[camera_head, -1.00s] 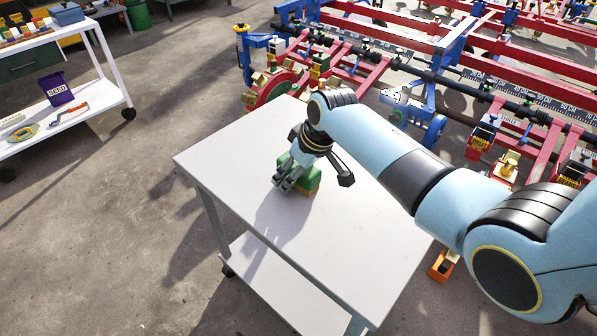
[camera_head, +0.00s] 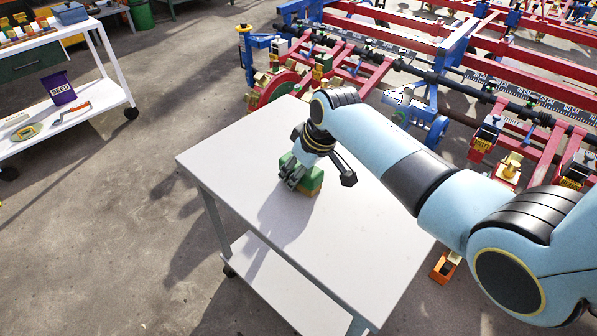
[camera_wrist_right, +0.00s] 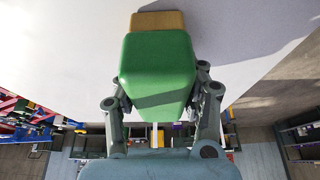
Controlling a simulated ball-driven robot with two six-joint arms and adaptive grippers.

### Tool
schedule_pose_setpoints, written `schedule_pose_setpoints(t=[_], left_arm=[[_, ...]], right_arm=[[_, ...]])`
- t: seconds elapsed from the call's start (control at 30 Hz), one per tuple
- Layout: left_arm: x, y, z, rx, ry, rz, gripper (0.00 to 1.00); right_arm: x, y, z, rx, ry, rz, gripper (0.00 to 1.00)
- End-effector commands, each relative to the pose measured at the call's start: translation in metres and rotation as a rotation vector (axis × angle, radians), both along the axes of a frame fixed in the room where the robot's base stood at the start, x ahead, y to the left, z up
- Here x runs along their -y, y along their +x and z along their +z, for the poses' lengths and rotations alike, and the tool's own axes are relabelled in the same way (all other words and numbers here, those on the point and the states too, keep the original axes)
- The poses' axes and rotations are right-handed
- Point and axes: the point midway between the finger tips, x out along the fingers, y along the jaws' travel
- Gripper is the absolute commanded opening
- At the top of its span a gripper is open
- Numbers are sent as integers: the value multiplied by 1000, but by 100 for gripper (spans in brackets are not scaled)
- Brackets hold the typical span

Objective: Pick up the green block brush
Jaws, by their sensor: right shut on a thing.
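The green block brush (camera_head: 309,179) has a green body and a tan lower part. It is at the white table's (camera_head: 240,160) top, near the middle. In the head view my right gripper (camera_head: 291,173) is at the brush's left side, partly covering it. In the right wrist view the brush (camera_wrist_right: 158,60) fills the space between the fingers of the right gripper (camera_wrist_right: 160,92), which is shut on its green body. The tan part (camera_wrist_right: 158,21) points away from the gripper toward the tabletop. I cannot tell whether the brush touches the table. My left gripper is not in view.
A red and blue machine frame (camera_head: 400,65) stands behind the table. A white shelf cart (camera_head: 75,115) with a purple seed bag (camera_head: 59,89) is at the left. A small orange box (camera_head: 443,268) lies below the table's right side. The tabletop around the brush is clear.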

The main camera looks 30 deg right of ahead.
Motion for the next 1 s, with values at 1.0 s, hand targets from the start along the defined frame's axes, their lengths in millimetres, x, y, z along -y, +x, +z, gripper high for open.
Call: schedule_pose_setpoints(t=[1.0], left_arm=[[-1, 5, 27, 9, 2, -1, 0]], right_arm=[[107, -40, 112, 1, 0, 1, 5]])
